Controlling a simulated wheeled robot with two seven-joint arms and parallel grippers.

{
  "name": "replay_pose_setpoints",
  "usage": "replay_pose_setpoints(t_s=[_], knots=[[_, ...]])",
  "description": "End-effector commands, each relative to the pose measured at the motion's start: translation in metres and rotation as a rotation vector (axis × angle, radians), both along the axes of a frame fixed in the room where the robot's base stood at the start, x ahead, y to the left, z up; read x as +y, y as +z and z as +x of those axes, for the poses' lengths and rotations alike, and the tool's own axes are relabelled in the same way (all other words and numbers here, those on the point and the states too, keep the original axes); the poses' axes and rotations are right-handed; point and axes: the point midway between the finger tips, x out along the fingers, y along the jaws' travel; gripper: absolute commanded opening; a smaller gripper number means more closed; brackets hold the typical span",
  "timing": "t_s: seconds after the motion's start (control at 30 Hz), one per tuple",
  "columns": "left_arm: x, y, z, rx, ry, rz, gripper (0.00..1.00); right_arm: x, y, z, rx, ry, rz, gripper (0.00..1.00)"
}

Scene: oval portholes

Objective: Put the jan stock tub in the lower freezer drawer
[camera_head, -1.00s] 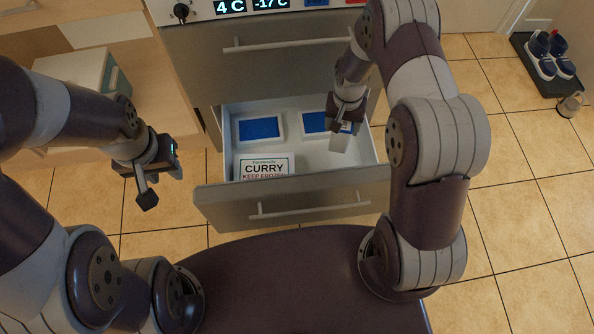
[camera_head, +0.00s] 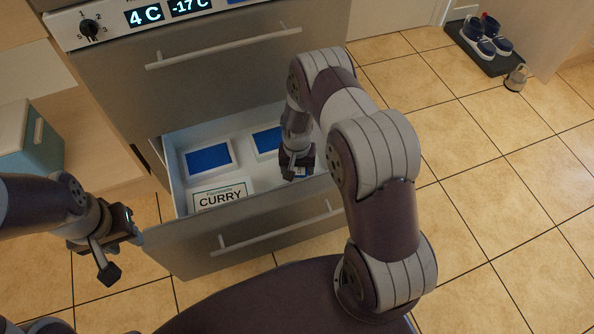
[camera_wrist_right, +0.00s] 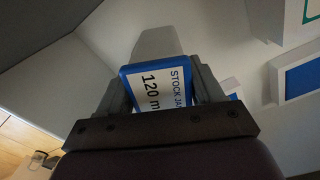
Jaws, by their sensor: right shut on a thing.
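The stock tub, with a blue lid and a white label reading "STOCK JA" and "120 m", shows between the fingers in the right wrist view (camera_wrist_right: 158,88). My right gripper (camera_head: 297,168) is shut on it, inside the open lower freezer drawer (camera_head: 235,233) near its right end. In the head view the arm hides most of the tub; I cannot tell whether it touches the drawer floor. My left gripper (camera_head: 121,254) is open and empty, left of the drawer front.
A white CURRY box (camera_head: 221,195) and two blue-topped white boxes (camera_head: 208,158) (camera_head: 267,141) lie in the drawer. The closed upper drawer (camera_head: 225,60) is above. Shoes (camera_head: 485,37) on a mat stand far right. The tiled floor on the right is mostly clear.

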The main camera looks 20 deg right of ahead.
Motion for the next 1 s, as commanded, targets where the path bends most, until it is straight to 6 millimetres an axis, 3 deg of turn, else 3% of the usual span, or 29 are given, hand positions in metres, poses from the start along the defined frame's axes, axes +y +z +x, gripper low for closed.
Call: replay_pose_setpoints(t_s=[0.13, 0.17, 0.2, 0.23, 0.57, 0.8, 1.0], knots=[[0.0, -0.002, 0.0, 0.0, 0.0, 0.0, 0.38, 0.0, -0.003, 0.0, 0.0, 0.0, 0.0, 0.24], [0.0, -0.002, 0.0, 0.0, 0.0, 0.0, 0.38, 0.0, -0.003, 0.0, 0.0, 0.0, 0.0, 0.73], [0.0, -0.001, 0.0, 0.0, 0.0, 0.0, 0.38, 0.0, -0.003, 0.0, 0.0, 0.0, 0.0, 0.86], [0.0, -0.001, 0.0, 0.0, 0.0, 0.0, 0.38, 0.0, -0.003, 0.0, 0.0, 0.0, 0.0, 0.92], [0.0, 0.003, 0.0, 0.0, 0.0, 0.0, 0.38, 0.0, 0.004, 0.0, 0.0, 0.0, 0.0, 0.92], [0.0, 0.044, 0.0, 0.0, 0.0, 0.0, 0.38, 0.001, 0.068, 0.001, -0.002, 0.0, 0.0, 0.92], [0.0, 0.065, 0.0, 0.0, 0.0, 0.0, 0.38, 0.001, 0.11, 0.001, -0.001, 0.0, 0.0, 0.92]])
